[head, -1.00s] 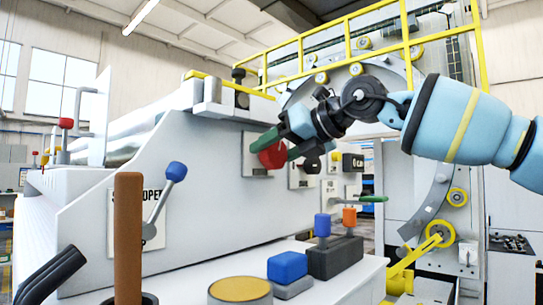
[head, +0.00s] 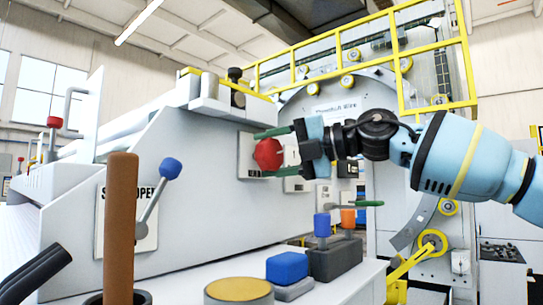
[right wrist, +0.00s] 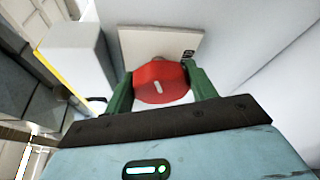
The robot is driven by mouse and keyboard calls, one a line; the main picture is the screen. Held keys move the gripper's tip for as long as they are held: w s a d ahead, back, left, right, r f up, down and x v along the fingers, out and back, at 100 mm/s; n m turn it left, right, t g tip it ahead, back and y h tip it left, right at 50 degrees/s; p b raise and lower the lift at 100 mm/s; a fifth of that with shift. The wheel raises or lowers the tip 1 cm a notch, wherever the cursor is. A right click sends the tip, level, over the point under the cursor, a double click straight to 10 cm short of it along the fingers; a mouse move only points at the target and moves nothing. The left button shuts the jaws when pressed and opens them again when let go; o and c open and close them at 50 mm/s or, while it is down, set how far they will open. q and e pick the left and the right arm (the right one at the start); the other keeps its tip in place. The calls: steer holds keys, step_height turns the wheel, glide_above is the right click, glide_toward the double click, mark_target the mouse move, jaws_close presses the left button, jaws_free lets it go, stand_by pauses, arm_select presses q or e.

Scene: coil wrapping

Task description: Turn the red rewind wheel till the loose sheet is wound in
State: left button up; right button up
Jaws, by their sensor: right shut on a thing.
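The red rewind wheel (head: 267,154) sits on a pale plate on the side wall of the white machine. It also shows in the right wrist view (right wrist: 160,83), with a light mark on its face. My right gripper (head: 272,153) reaches it from the right, with one green finger above and one below. In the right wrist view the fingers (right wrist: 160,85) are on either side of the wheel, shut on it. My left gripper is not in view. I cannot make out the loose sheet clearly.
A blue-knobbed lever (head: 160,190) stands by a lettered sign. In front are a brown upright handle (head: 121,220), a yellow-topped round button (head: 239,289), a blue block (head: 287,267) and a dark box with small levers (head: 335,259). Yellow railing (head: 400,60) rises behind my right arm.

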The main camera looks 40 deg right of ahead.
steer(key=m+t+y, duration=0.1)
steer(key=m, duration=0.3)
steer(key=shift+f, duration=0.1)
steer(key=m+t, duration=0.1)
steer(key=m, duration=0.2)
steer(key=shift+p, duration=0.35)
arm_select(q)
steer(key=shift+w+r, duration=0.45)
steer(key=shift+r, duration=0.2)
arm_select(e)
steer(key=shift+f+m+t, duration=0.15)
steer(key=shift+m+t, duration=0.55)
steer(key=shift+m, duration=0.5)
steer(key=o, duration=1)
steer(key=shift+c, duration=0.2)
